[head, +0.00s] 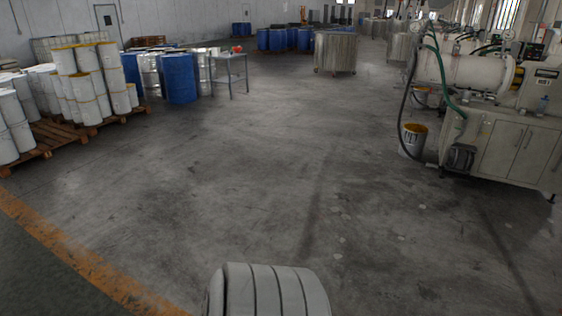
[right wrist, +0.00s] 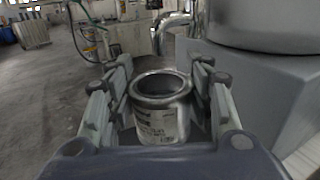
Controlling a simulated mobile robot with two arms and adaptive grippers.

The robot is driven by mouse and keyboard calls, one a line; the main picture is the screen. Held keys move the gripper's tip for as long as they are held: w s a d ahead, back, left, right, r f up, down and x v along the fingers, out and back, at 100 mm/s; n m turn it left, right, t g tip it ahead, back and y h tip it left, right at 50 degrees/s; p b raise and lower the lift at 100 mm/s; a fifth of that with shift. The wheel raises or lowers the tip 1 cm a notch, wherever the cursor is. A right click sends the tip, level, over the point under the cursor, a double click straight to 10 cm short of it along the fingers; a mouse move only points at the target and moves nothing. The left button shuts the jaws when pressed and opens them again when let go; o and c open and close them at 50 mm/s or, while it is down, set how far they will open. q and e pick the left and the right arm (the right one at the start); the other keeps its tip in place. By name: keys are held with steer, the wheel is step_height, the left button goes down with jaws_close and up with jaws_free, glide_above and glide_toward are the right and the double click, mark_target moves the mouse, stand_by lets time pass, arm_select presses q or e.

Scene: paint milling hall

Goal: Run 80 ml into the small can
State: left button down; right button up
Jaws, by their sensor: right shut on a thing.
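The small can (right wrist: 160,112) is an open-topped metal can with a pale printed label, in the right wrist view. It sits between the fingers of my right gripper (right wrist: 160,85), which is shut on it. The can's rim faces the camera; I cannot tell how much is inside. Neither the can nor the right gripper shows in the head view. My left gripper is in neither view. A horizontal mill (head: 465,70) with a green hose stands on a pale cabinet at the right of the head view.
A bucket with yellow inside (head: 412,142) stands on the floor by the mill cabinet. White tins (head: 85,90) stand on pallets at left, near blue drums (head: 180,78) and a small table (head: 230,58). A grey block (right wrist: 255,85) bearing a round metal vessel (right wrist: 265,22) is close right of the can. The middle floor is clear.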

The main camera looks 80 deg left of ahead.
steer(key=shift+r, duration=2.2)
steer(key=shift+s, duration=0.1)
